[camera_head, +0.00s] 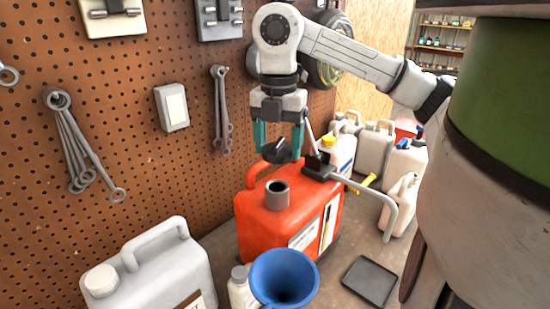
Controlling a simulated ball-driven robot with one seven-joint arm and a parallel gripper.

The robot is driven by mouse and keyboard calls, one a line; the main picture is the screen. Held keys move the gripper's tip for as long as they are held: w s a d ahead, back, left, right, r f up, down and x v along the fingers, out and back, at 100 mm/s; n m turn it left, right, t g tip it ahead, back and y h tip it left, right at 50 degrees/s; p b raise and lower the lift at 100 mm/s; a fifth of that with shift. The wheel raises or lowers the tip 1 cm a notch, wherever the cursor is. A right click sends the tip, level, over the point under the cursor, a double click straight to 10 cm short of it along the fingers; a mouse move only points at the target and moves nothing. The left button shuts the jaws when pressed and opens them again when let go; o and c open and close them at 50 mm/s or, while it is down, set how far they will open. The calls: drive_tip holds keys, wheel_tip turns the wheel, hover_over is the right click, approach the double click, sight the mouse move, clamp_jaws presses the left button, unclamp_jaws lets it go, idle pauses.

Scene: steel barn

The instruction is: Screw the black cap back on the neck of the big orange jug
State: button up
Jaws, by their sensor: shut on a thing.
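The big orange jug (277,227) stands upright on the bench in the middle of the view. Its grey neck (277,194) is open at the top. My gripper (277,150) is above and slightly behind the neck, fingers pointing down. It is shut on the black cap (274,152), which looks tilted between the teal fingers. The cap is apart from the neck. The cap's underside and thread are too small to make out.
A blue funnel (284,277) and a small white bottle (241,290) stand in front of the jug. A large whitish jug (152,268) is at the left. A dark tray (370,280) lies at right. A pegboard (130,130) closes the back.

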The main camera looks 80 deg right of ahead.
drive_tip(key=shift+w+d, duration=0.1)
drive_tip(key=shift+w, duration=0.05)
drive_tip(key=shift+f+b, duration=0.85)
drive_tip(key=shift+f, duration=1.2)
drive_tip(key=shift+f+b, duration=1.6)
drive_tip(key=shift+b, duration=0.2)
